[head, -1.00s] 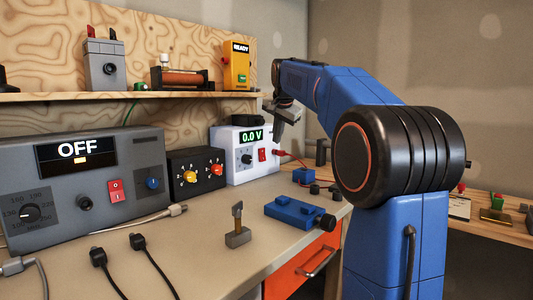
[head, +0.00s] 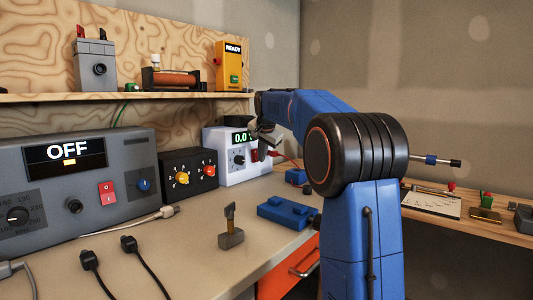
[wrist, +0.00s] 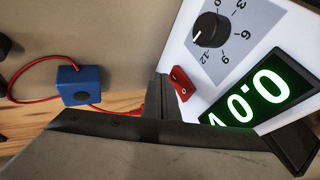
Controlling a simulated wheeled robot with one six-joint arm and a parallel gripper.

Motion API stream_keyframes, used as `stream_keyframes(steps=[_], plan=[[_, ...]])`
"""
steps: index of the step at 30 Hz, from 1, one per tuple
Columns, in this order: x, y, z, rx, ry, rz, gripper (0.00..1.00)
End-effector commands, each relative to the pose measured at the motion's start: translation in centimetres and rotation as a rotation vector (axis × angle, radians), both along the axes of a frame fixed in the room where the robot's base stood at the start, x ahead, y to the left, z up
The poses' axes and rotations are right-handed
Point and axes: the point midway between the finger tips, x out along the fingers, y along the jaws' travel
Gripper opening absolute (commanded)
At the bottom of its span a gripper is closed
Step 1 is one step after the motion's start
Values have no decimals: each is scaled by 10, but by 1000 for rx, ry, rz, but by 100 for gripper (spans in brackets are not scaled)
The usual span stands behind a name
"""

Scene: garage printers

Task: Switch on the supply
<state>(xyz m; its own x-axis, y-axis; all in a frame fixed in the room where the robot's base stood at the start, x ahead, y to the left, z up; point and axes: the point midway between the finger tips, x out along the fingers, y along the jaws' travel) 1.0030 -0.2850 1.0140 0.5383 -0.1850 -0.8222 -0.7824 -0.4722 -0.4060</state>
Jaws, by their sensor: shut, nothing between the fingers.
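The supply is a white box (head: 232,177) at the back of the bench, with a lit green display, a black knob (head: 238,157) and a red rocker switch. Its display partly shows 0.0 in the head view. In the wrist view the display (wrist: 258,97) reads upside down and tilted, and the red switch (wrist: 182,83) shows a small O mark. My gripper (head: 264,146) is shut and empty in front of the supply's right side, partly covering display and switch. In the wrist view its fingertips (wrist: 162,88) are just beside the switch; I cannot tell whether they touch it.
A grey unit (head: 120,209) reading OFF, with its own red switch, and a black box (head: 190,193) with yellow and red knobs stand to the left. A blue block (wrist: 77,86) with a red cable lies near the supply. A shelf (head: 160,95) runs above.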

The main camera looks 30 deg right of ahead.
Motion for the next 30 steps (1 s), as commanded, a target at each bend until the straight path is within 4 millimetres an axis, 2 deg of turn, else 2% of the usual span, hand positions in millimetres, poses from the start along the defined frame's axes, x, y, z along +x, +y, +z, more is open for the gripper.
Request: stream_keyframes(steps=[6,30], plan=[[13,5,-1,0,0,0,0],[17,7,-4,19,-53,1,0]])
